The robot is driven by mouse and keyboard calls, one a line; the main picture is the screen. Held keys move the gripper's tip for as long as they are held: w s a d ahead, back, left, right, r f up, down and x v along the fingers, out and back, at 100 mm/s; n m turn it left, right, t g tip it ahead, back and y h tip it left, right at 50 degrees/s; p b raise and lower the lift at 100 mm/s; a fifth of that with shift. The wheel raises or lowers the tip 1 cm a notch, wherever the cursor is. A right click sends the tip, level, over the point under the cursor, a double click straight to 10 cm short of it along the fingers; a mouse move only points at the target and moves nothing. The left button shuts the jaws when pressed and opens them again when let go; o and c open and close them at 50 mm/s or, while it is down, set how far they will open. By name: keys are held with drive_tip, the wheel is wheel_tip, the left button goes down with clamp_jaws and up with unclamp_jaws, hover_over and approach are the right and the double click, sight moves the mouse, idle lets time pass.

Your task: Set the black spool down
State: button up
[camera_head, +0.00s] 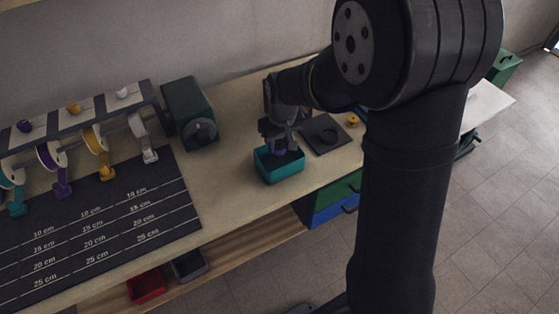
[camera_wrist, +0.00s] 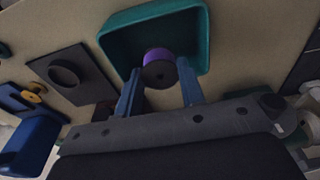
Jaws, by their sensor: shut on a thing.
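My gripper (camera_wrist: 159,74) is shut on a spool with a dark round face and a purple band (camera_wrist: 158,55), held between the two blue-grey fingertips. I take this as the black spool, though its visible band is purple. The spool is at the teal open bin (camera_wrist: 114,45), over or inside its opening; I cannot tell whether it touches the bottom. In the head view, my gripper (camera_head: 279,143) points down into the teal bin (camera_head: 283,174), and a little purple shows there. My wrist and fingers hide much of the spool in that view.
A dark green machine (camera_head: 190,110) stands at left. A black measuring mat (camera_head: 120,225) and a rack of ribbon reels fill the left side.

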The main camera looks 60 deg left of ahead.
sight(282, 149)
drive_tip(key=shift+f, duration=3.55)
drive_tip(key=shift+f, duration=0.15)
drive_tip(key=o, duration=1)
drive_tip(key=shift+c, duration=0.2)
drive_tip(key=r, duration=0.4)
drive_tip(key=d+r, duration=0.1)
drive_tip(key=r, duration=0.7)
drive_tip(key=shift+d+r, duration=0.15)
drive_tip(key=shift+d, duration=0.1)
